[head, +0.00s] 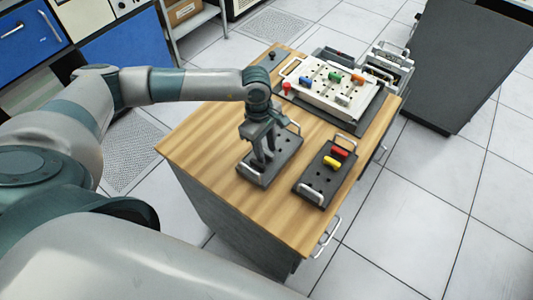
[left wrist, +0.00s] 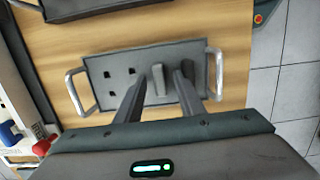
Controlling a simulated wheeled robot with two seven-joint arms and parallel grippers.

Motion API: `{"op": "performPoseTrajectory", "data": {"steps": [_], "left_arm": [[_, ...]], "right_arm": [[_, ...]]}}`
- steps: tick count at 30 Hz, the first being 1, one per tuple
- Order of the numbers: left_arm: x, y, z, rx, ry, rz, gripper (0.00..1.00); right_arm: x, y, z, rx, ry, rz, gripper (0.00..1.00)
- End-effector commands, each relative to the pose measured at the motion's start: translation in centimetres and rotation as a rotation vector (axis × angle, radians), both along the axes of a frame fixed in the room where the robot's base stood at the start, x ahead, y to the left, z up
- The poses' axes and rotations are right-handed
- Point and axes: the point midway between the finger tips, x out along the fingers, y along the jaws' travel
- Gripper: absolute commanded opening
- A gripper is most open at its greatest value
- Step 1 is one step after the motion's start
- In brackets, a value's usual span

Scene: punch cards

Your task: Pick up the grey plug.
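The grey plug (left wrist: 158,80) stands in the dark tray (left wrist: 105,98), seen in the left wrist view, with several empty holes to its left. My left gripper (left wrist: 159,88) is open, with one finger on each side of the plug and a visible gap at both sides. In the head view my left gripper (head: 264,158) points down over the same tray (head: 285,163) and hides the plug there. My right gripper is not in view.
A second dark tray (head: 318,188) to the right holds a red plug (head: 338,150) and a yellow plug (head: 331,163). A white panel (head: 318,95) with coloured plugs stands at the back of the wooden table (head: 205,140). The table's left part is clear.

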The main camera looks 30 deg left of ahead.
Motion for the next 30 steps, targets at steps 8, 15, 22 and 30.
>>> {"op": "performPoseTrajectory", "data": {"steps": [8,15,22,30], "left_arm": [[0.0,0.0,0.0,0.000,0.000,0.000,0.04],[0.0,0.0,0.0,0.000,0.000,0.000,0.00],[0.1,0.0,0.4,0.000,-0.002,0.000,0.00],[0.2,0.0,3.1,-0.002,-0.006,0.000,0.00]], "right_arm": [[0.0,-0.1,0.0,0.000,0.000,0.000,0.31],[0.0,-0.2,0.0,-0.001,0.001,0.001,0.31],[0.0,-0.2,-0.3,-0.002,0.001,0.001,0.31],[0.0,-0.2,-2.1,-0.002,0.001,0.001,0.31]]}}
